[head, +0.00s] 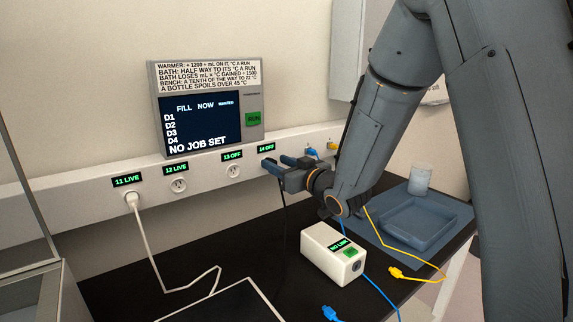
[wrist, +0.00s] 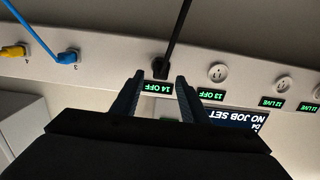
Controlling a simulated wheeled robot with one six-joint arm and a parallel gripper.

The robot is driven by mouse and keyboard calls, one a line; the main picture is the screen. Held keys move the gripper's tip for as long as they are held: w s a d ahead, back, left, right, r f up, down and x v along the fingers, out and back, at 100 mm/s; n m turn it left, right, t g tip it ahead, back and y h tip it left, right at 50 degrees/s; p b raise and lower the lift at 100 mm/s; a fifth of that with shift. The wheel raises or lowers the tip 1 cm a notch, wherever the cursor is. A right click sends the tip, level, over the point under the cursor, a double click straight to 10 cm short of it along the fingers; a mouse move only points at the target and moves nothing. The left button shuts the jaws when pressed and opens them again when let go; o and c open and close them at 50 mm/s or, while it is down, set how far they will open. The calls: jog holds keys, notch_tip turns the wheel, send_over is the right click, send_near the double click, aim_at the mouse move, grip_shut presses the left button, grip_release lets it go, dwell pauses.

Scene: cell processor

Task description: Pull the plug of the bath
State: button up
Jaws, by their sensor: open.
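A black plug (wrist: 160,68) with a black cord sits in the outlet labelled 14 OFF (head: 266,147). My gripper (head: 277,162) is at that outlet. In the wrist view, the jaws of my gripper (wrist: 160,80) are apart, one to each side of the plug, with the plug just beyond or level with the tips. I cannot tell whether they touch it. In the head view my gripper hides the plug, and a black cord (head: 284,210) hangs below. A white plug (head: 132,198) is in outlet 11 LIVE. No label names the bath's plug.
Outlets 12 LIVE (head: 179,185) and 13 OFF (head: 233,171) are empty. A screen (head: 205,120) reads NO JOB SET. Blue (wrist: 68,57) and yellow (wrist: 14,51) connectors are in the rail. A white box (head: 330,256) and a blue tray (head: 440,238) stand on the black bench.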

jog(key=shift+w+a, duration=0.4)
jog(key=shift+w, duration=0.2)
grip_shut()
